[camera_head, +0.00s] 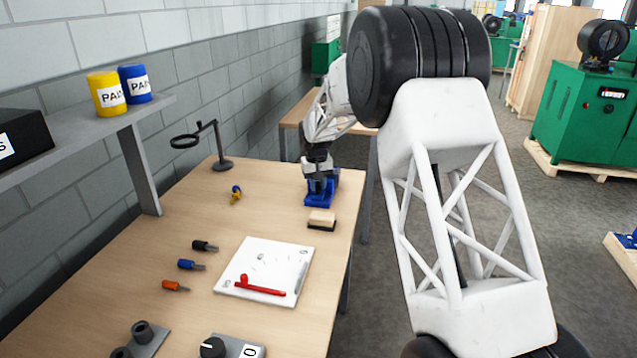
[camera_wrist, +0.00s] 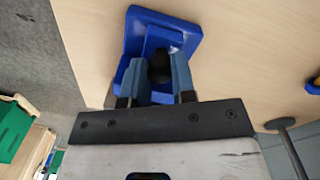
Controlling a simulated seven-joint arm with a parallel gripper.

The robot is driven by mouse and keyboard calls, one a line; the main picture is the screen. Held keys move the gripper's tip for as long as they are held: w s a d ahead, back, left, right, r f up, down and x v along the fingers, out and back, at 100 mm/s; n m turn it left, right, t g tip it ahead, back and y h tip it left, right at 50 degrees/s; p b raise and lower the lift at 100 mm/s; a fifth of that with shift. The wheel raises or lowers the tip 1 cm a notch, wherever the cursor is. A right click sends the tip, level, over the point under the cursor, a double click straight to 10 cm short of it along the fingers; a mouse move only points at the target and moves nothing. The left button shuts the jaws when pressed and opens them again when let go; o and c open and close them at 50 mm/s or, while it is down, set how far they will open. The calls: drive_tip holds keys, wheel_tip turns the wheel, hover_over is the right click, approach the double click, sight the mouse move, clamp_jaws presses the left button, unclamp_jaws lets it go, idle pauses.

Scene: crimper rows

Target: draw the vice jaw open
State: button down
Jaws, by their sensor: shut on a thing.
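The blue vice (camera_head: 319,200) stands on the wooden bench near its right edge, towards the far end. In the wrist view the vice (camera_wrist: 141,23) fills the upper middle, with its blue base and a raised jaw block. My gripper (camera_head: 319,177) is at the vice from above. In the wrist view my gripper (camera_wrist: 159,64) has a grey finger on each side of a dark round knob (camera_wrist: 160,69) on the vice and is shut on it. The fingers and knob hide part of the vice, so the gap between its jaws cannot be told.
A wooden-backed brush (camera_head: 321,219) lies just in front of the vice. A magnifier stand (camera_head: 222,164) and a yellow-and-blue tool (camera_head: 236,194) are to its left. A white board (camera_head: 264,268) with a red tool and several screwdriver-like tools lie nearer.

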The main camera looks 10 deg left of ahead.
drive_tip(key=shift+s, duration=0.2)
drive_tip(key=c, duration=1.2)
unclamp_jaws()
drive_tip(key=shift+a+r, duration=0.2)
drive_tip(key=shift+r, duration=3.65)
